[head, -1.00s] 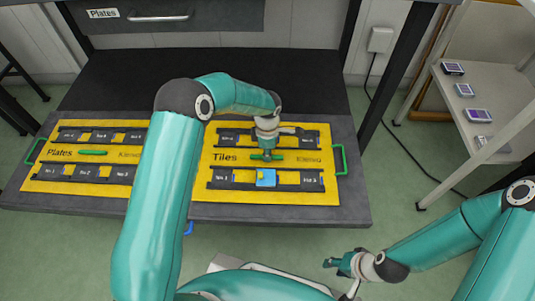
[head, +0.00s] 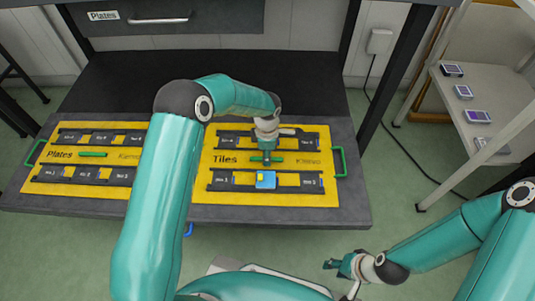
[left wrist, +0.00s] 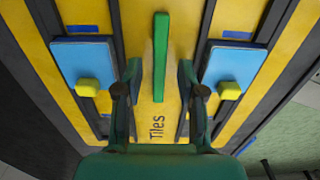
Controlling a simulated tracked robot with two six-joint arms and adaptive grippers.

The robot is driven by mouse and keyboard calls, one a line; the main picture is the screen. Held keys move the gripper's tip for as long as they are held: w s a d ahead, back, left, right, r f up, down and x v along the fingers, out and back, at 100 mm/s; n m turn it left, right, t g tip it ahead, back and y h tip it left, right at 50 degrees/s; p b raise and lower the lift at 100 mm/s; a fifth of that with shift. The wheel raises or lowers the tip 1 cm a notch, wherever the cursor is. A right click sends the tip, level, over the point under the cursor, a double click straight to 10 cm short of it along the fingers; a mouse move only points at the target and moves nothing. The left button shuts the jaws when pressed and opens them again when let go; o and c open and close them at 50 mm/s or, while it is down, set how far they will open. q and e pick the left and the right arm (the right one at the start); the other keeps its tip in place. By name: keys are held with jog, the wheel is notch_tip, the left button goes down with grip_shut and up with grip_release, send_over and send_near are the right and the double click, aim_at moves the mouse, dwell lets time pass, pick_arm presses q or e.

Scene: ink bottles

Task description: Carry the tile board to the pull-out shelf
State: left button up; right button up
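The yellow tile board (head: 303,160), marked "Tiles", lies flat on a dark grey worktop. It has a green bar handle (left wrist: 160,55) along its middle and dark slotted rails on both sides. A blue tile with a yellow knob (head: 266,179) sits in the near rail. The left wrist view shows two such tiles, one on the left (left wrist: 80,60) and one on the right (left wrist: 235,72). My left gripper (head: 266,160) is over the board's middle. Its fingers (left wrist: 158,82) are open, one on each side of the handle line, with gaps visible. My right gripper (head: 335,264) hangs away from the board; its opening is unclear.
A yellow plates board (head: 65,186) lies left of the tile board, partly hidden by my left arm. The grey worktop (head: 345,211) has a green side handle (head: 340,161) nearby. A "Plates" drawer (head: 160,17) is behind. A rack (head: 490,95) with small boxes stands right.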

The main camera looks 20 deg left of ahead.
pick_arm(q)
notch_tip(320, 180, up, 12)
jog(key=p, duration=0.3)
jog(key=shift+f, duration=0.15)
dwell(0.4)
